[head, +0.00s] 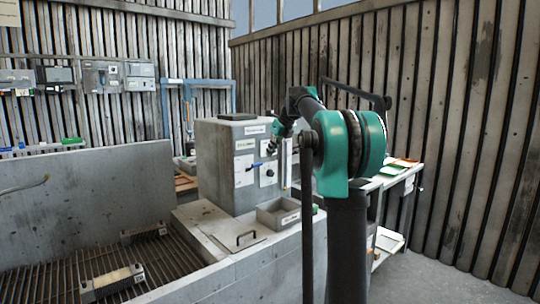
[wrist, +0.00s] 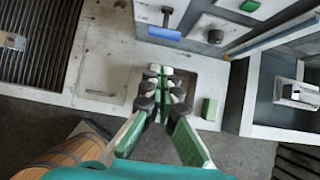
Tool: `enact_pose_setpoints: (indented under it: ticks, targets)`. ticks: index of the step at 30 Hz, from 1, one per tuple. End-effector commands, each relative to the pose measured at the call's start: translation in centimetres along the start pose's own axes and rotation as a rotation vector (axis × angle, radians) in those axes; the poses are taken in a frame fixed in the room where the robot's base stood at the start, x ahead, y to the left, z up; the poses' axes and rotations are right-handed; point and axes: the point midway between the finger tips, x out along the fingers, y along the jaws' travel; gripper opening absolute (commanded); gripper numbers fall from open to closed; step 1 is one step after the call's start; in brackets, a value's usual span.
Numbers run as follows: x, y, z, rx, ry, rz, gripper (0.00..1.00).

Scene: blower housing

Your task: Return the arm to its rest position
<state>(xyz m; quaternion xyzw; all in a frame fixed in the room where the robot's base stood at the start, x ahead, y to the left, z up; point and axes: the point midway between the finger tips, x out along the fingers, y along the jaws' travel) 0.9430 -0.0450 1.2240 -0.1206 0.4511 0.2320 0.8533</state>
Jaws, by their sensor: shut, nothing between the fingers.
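My arm, teal and black, rises at the right of centre in the head view and bends over toward the grey blower housing (head: 222,165). My gripper (head: 277,135) is small in that view, in front of the housing's upper right face, partly screened by arm links. In the wrist view the green and black fingers of my gripper (wrist: 165,76) meet at the tips and hold nothing. They point at the pale bench top, below the housing's front panel. The panel carries a blue handle (wrist: 165,33), a black knob (wrist: 215,36) and a green button (wrist: 250,5).
A grey open tray (head: 285,214) stands on the ledge before the housing. A plate with a handle (head: 240,241) lies beside it. A slatted grate (head: 50,270) bears two blocks at left. In the wrist view, a small green block (wrist: 209,108) is right of the fingers and a wooden barrel (wrist: 60,160) lower left.

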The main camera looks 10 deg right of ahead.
Motion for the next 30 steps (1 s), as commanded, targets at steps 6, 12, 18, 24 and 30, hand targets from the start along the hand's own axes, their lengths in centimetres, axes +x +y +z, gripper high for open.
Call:
enact_pose_setpoints:
  ticks: [6, 12, 18, 24, 30]
  targets:
    - [0.1, 0.1, -0.1, -0.008, 0.001, 0.000, 0.00]
    - [1.5, 1.8, -3.6, -0.234, 0.028, -0.008, 0.00]
    - [4.3, 5.6, -12.0, -0.727, 0.092, -0.008, 0.00]
    - [6.8, 10.1, -22.0, -1.238, 0.164, 0.021, 0.00]
    - [8.8, 14.8, -33.2, -1.745, 0.233, 0.084, 0.00]
